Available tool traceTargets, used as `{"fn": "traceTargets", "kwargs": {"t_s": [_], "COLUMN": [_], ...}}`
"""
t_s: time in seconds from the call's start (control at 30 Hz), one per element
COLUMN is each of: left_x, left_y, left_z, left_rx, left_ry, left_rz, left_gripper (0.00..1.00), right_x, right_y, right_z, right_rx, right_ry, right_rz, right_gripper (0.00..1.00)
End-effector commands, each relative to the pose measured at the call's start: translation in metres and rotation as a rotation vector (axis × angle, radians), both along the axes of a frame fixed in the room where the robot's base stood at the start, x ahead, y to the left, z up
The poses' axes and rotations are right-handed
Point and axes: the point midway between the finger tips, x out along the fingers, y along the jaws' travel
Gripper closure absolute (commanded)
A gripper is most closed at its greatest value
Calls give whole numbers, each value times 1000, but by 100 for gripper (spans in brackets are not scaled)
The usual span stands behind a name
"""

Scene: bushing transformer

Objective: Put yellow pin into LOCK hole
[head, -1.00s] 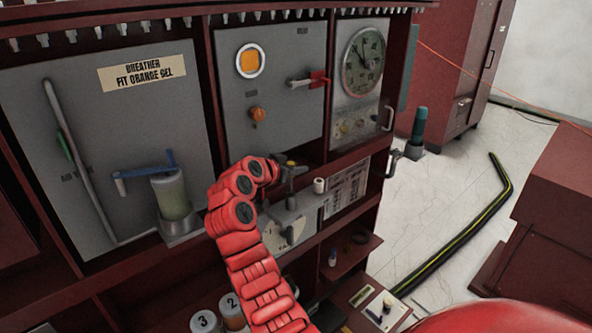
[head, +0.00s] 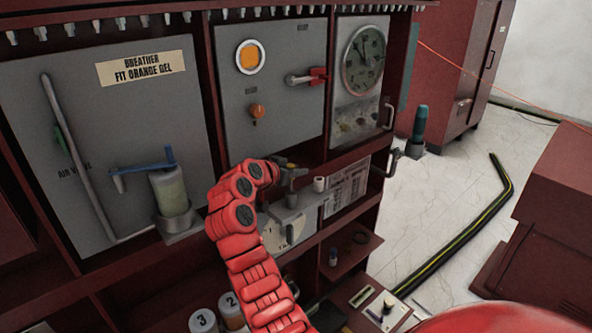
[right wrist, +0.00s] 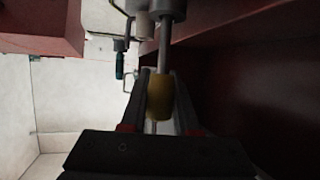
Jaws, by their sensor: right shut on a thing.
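My right gripper (head: 288,176), at the end of the red arm, is by the shelf below the middle grey panel. In the right wrist view, its two dark fingers (right wrist: 160,100) are shut on the yellow pin (right wrist: 160,95). A thin grey rod (right wrist: 164,45) runs up from the yellow part to a grey round fitting (right wrist: 172,8). I cannot tell whether the rod enters this fitting or passes in front of it. The pin is too small and dark to make out clearly in the head view. No LOCK label is legible. My left gripper is not in view.
A grey box (head: 298,222) is under the gripper, with a short white cylinder (head: 319,184) to the right. A green-grey canister (head: 170,193) with a blue handle (head: 143,170) stands left. Numbered white cylinders (head: 203,320) are below. Open floor (head: 440,215) lies right.

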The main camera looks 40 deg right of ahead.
Motion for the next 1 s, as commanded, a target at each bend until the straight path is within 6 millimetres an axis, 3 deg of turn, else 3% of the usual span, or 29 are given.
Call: {"fn": "traceTargets", "kwargs": {"t_s": [1.0], "left_x": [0], "left_y": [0], "left_z": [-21], "left_rx": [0], "left_ry": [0], "left_rz": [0], "left_gripper": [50], "right_x": [0], "right_y": [0], "right_z": [-27], "right_rx": [0], "right_ry": [0], "right_rz": [0], "right_gripper": [100]}}
